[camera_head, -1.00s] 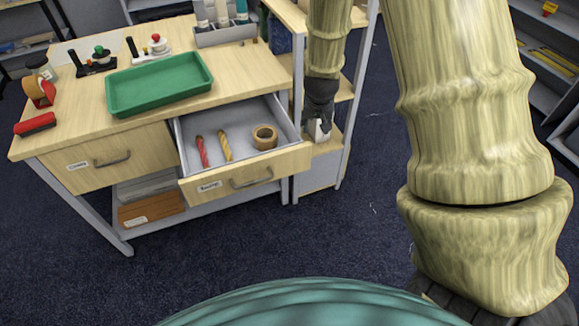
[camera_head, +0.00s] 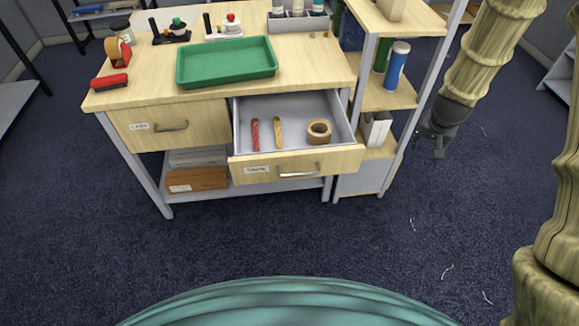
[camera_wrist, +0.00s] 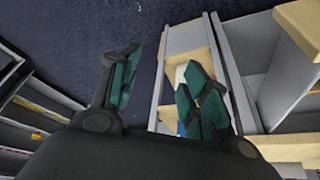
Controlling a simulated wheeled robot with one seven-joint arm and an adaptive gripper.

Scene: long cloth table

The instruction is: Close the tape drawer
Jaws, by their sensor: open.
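The tape drawer (camera_head: 310,166) is pulled out from the right side of the wooden workbench (camera_head: 155,79). Inside its grey tray are a tan tape roll (camera_head: 319,132), a red stick-like item (camera_head: 255,134) and a yellow one (camera_head: 278,133). Its front has a metal handle (camera_head: 299,175) and a small label too small to read. My gripper (camera_head: 439,148) is in the air to the right of the drawer, beyond the shelf unit, apart from both. In the wrist view my gripper (camera_wrist: 160,88) shows dark green finger pads spread apart with nothing between them.
A second, labelled drawer (camera_head: 170,126) to the left is shut. A shelf unit (camera_head: 385,95) stands right of the bench. Blue carpet (camera_head: 300,240) is clear in front.

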